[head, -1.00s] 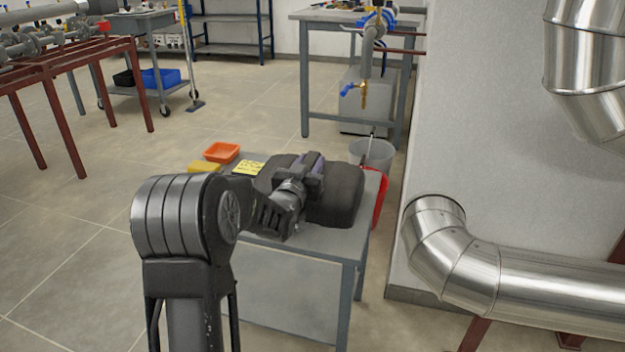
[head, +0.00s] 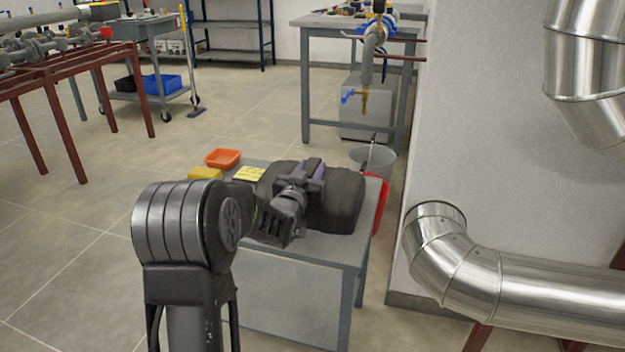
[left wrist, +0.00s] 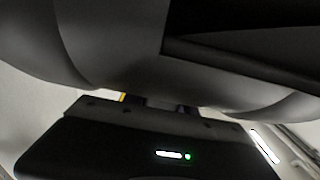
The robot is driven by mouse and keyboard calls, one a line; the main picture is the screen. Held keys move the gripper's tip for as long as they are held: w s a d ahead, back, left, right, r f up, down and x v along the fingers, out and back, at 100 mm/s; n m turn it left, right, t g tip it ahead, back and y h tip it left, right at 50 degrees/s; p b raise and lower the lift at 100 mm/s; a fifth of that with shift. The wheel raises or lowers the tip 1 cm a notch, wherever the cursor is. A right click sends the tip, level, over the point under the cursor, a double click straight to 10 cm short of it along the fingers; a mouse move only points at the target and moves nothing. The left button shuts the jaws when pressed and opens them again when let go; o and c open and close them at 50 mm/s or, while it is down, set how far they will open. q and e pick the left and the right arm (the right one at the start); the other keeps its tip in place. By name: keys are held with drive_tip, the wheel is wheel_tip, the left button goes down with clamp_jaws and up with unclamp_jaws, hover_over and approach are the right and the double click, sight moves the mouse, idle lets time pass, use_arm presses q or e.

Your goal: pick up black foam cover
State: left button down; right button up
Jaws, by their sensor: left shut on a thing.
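The black foam cover (head: 340,200) is a dark, rounded, bulky piece on the small grey table in the head view. My left gripper (head: 312,172) is over its middle and shut on it. My arm hides part of the cover's left and front. In the left wrist view the cover (left wrist: 110,45) fills the upper part as a dark curved surface, close against the gripper body (left wrist: 150,145). The fingertips are hidden there. I cannot tell whether the cover's underside touches the table. My right gripper is not in view.
The small grey table (head: 300,256) also holds an orange tray (head: 222,157), a yellow item (head: 205,173) and a yellow note (head: 249,174). A grey bucket (head: 378,158) and a red container (head: 379,205) stand at its right. Large metal ducting (head: 520,285) lies further right.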

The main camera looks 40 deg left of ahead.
use_arm(q)
wheel_tip(320, 180, up, 10)
drive_tip(key=p, duration=0.3)
drive_tip(key=shift+r, duration=0.1)
idle(0.8)
